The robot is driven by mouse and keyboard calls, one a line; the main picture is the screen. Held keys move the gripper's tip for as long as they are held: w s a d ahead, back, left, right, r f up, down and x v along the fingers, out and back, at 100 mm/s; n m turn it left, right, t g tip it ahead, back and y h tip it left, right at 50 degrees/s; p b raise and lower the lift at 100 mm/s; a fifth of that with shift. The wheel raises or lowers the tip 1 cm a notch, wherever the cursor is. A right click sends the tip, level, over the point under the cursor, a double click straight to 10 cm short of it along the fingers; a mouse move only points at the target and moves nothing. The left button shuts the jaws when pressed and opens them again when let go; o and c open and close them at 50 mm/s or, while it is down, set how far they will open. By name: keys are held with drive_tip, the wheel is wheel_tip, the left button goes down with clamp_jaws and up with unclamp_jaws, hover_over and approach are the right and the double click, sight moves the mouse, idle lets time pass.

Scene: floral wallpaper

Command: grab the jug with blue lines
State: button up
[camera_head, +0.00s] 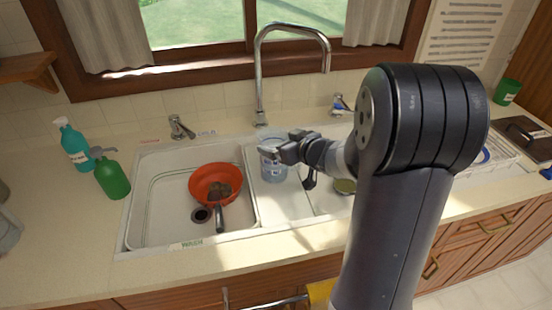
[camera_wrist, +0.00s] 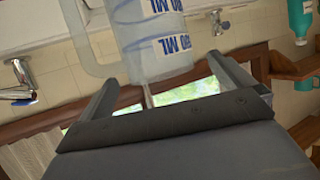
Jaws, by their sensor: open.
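The jug (camera_head: 272,170) is clear with blue markings and stands in the narrow middle part of the sink. In the wrist view the jug (camera_wrist: 150,30) shows blue "ML" markings and a pale handle at its left. My gripper (camera_head: 279,149) is at the jug's upper part in the head view and partly covers it. In the wrist view my gripper (camera_wrist: 162,70) is open, with the jug's near end between or just beyond its fingertips. I cannot tell whether they touch.
The tall faucet (camera_head: 259,85) rises behind the jug. Green (camera_head: 112,178) and teal (camera_head: 75,147) bottles stand on the left counter. A dish rack (camera_head: 490,158) stands at the right.

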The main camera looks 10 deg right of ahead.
sight(266, 136)
drive_tip(key=x, duration=0.4)
drive_tip(key=shift+w, duration=0.15)
drive_tip(key=shift+c, duration=0.2)
drive_tip(key=shift+r, duration=0.1)
drive_tip(key=c, duration=1.7)
